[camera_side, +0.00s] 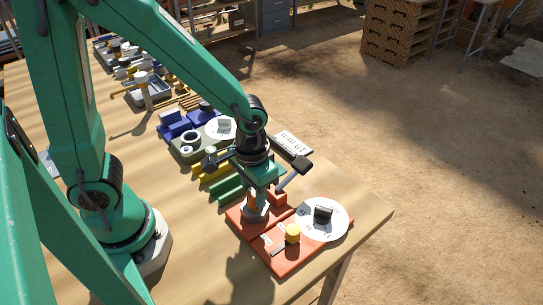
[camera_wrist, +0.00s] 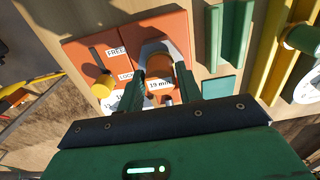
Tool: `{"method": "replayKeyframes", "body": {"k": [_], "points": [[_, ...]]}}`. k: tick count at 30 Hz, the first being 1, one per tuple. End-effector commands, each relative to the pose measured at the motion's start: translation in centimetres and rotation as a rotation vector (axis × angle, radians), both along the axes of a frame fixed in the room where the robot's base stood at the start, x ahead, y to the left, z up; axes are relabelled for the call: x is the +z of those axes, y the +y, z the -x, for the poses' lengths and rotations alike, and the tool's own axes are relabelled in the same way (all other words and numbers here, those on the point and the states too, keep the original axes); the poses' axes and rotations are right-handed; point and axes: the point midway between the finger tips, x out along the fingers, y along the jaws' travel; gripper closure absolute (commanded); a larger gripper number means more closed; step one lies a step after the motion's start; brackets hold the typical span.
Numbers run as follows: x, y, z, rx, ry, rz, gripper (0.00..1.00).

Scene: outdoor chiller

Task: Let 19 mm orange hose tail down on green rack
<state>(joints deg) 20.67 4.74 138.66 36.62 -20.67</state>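The orange hose tail (camera_wrist: 157,72), with a white "19 mm" label, sits between my gripper's fingertips (camera_wrist: 160,82) in the wrist view. The green fingers flank it closely with no clear gap, and my gripper looks shut on it. In the side view my gripper (camera_side: 258,200) points down over the orange board (camera_side: 272,258), at its back left part. The hose tail's lower end is hidden, so I cannot tell whether it touches the board. The green rack (camera_side: 228,190) lies just behind and left of the board; its bars (camera_wrist: 236,35) show at upper right in the wrist view.
The board carries a yellow knob (camera_side: 292,233), "FREE" and "LOCK" labels, and a white dial (camera_side: 325,228) with a dark block. Yellow bars (camera_side: 210,170), a grey tray with a ring (camera_side: 190,138) and blue blocks (camera_side: 178,122) stand behind. The table's right edge is close.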

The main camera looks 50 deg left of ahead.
Motion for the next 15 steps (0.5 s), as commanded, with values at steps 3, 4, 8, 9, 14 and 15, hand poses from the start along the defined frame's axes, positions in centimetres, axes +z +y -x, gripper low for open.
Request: {"method": "replayKeyframes", "body": {"k": [3, 4, 8, 9, 14, 15], "points": [[0.01, 0.0, 0.0, 0.0, 0.0, 0.0, 0.89], [0.01, 0.0, -0.01, 0.0, 0.0, 0.0, 0.95], [0.02, 0.0, -0.01, 0.0, 0.0, 0.0, 1.0], [0.02, 0.0, -0.01, 0.0, 0.0, 0.0, 1.0], [0.05, -0.01, -0.03, 0.0, -0.001, 0.0, 1.0], [0.08, -0.01, -0.03, 0.0, -0.001, 0.0, 1.0]]}}
